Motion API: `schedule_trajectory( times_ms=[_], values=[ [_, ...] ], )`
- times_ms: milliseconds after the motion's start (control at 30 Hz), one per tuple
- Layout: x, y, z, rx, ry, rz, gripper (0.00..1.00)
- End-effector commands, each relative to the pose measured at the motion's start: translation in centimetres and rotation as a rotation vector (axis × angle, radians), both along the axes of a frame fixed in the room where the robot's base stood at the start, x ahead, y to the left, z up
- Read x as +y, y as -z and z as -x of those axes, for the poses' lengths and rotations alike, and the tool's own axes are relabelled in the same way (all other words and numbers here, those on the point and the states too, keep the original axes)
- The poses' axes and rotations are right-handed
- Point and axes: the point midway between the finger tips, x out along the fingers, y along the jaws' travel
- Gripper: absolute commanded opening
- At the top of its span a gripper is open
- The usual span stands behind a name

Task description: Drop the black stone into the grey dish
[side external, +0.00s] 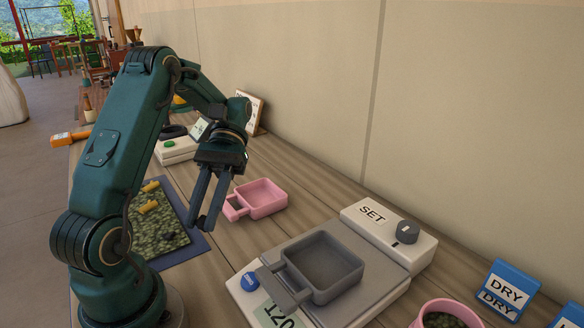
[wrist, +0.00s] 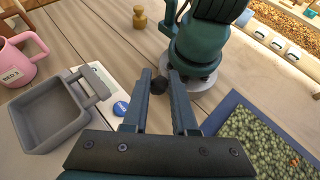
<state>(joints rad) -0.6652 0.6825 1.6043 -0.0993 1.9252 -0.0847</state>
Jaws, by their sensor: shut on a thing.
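The black stone (wrist: 159,86) is a small dark lump between the fingers of my gripper (wrist: 160,80) in the wrist view. My gripper is shut on it. In the side view my gripper (side external: 203,222) points down, between the bean tray and the pink dish, and I cannot make out the stone there. The grey dish (side external: 358,272) is square with a handle and sits on a scale at the front right. It looks empty, and in the wrist view the grey dish (wrist: 78,126) is left of my gripper, apart from it.
A blue-edged tray (side external: 203,247) of green beans with yellow pieces lies left of my gripper. A pink dish (side external: 282,205) stands just right of it. The scale (side external: 425,248) has a SET knob. A pink mug (side external: 418,318) and blue DRY signs (side external: 513,284) stand at the right.

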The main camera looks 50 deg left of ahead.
Motion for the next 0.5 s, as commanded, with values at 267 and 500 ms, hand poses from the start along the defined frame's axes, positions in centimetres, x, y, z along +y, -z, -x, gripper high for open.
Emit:
schedule_trajectory(
  times_ms=[267, 500],
  values=[
    [-7.5, -2.4, -8.4, -0.005, -0.363, 0.000, 0.00],
    [-11.8, -4.8, -12.7, -0.004, -0.545, -0.003, 0.00]
  ],
)
